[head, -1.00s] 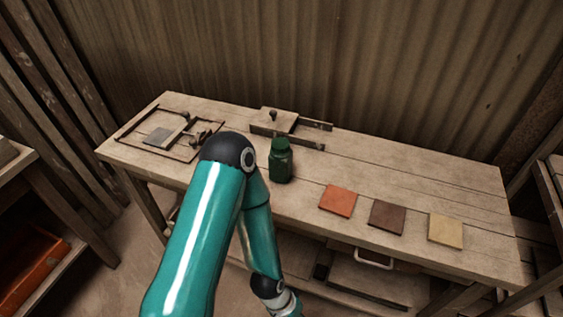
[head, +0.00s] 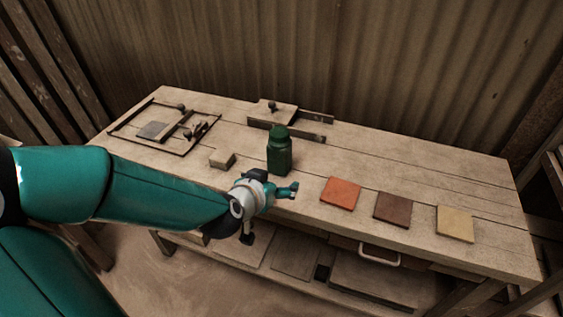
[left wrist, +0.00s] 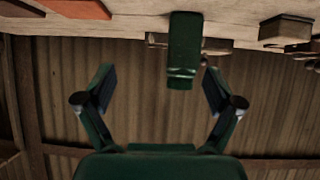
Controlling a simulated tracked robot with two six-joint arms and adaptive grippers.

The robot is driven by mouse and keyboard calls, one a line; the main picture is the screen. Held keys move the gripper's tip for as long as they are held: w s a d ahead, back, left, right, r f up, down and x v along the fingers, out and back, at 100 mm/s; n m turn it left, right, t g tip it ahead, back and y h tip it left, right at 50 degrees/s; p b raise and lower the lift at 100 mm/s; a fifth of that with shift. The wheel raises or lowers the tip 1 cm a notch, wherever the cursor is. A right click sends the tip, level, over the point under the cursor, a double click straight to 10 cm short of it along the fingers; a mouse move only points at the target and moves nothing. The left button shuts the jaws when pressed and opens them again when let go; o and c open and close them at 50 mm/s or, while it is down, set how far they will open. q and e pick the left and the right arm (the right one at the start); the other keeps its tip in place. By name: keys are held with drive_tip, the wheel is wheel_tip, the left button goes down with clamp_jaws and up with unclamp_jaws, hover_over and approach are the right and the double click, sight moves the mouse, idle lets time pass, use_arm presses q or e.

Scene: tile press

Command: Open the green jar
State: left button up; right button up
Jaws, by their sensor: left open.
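The green jar (head: 279,153) stands upright on the wooden bench with its lid on, near the middle. My left gripper (head: 292,190) is at the bench's front edge, in front of the jar and apart from it, with its fingers pointing right. In the left wrist view the picture is upside down; the jar (left wrist: 184,50) hangs from the top, beyond the fingertips. The open fingers of my left gripper (left wrist: 157,85) show on either side with nothing between them. My right gripper is not in view.
Orange (head: 341,194), brown (head: 392,209) and yellow (head: 455,223) tiles lie right of the jar. A small block (head: 222,158) lies to its left. A wooden frame (head: 163,128) lies far left, and a sliding wooden fixture (head: 290,119) stands behind the jar.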

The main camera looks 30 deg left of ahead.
use_arm(q)
drive_tip(key=t+y, duration=0.1)
drive_tip(key=y, duration=0.1)
approach(276, 145)
drive_tip(key=s, duration=0.3)
drive_tip(key=shift+n, duration=0.3)
drive_tip(key=x, duration=0.7)
drive_tip(key=r+p+x, duration=0.1)
drive_tip(key=x, duration=0.2)
drive_tip(key=shift+w+d+f, duration=0.15)
drive_tip(key=shift+w+d, duration=0.1)
drive_tip(key=shift+w, duration=0.3)
drive_tip(key=shift+p+x, duration=0.4)
drive_tip(key=shift+x, duration=2.25)
drive_tip(key=shift+d+t, duration=0.1)
drive_tip(key=shift+t, duration=0.2)
clamp_jaws()
